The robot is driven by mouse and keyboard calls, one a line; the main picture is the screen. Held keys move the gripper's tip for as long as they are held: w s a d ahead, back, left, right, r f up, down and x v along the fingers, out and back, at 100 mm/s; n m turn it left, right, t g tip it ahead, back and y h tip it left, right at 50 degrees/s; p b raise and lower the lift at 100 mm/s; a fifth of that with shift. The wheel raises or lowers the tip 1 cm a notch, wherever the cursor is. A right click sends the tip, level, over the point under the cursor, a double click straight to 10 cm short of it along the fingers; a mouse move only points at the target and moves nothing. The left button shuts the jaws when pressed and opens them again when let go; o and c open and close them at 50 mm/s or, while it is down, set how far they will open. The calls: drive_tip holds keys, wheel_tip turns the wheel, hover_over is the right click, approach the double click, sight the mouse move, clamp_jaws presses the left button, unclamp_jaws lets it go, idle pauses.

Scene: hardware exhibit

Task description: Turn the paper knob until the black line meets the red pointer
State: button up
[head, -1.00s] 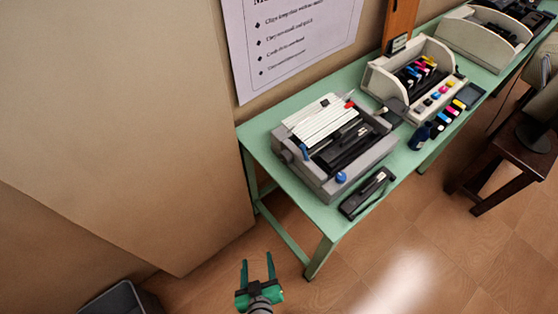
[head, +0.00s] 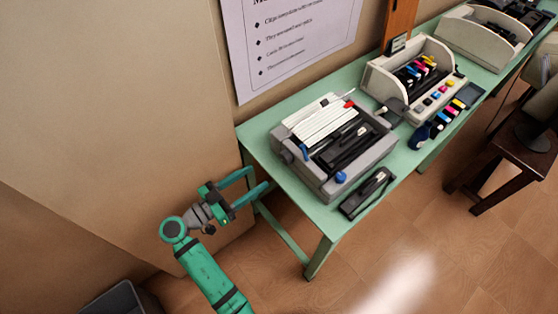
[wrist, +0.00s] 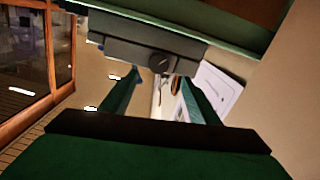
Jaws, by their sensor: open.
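A grey printer (head: 372,160) with white paper on top stands on the near end of the green table. In the wrist view, the side of the printer (wrist: 120,50) faces me and carries a round dark knob (wrist: 158,62). My gripper (head: 259,179) is open and empty, left of the table's near end, fingers toward the printer. In the wrist view, the knob shows just beyond and between the fingertips (wrist: 160,78), apart from them.
The green table edge (head: 285,212) lies close to my fingers. A black stapler-like tool (head: 368,193) lies in front of the printer. A second printer (head: 447,88) and colour cartridges stand further along. A beige wall is to the left. A dark stool (head: 505,160) stands at right.

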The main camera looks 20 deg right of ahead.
sight(283, 159)
drive_tip(key=x, duration=1)
drive_tip(key=shift+w+d+r, duration=0.1)
drive_tip(key=shift+d+r, duration=0.2)
drive_tip(key=c, duration=1.1)
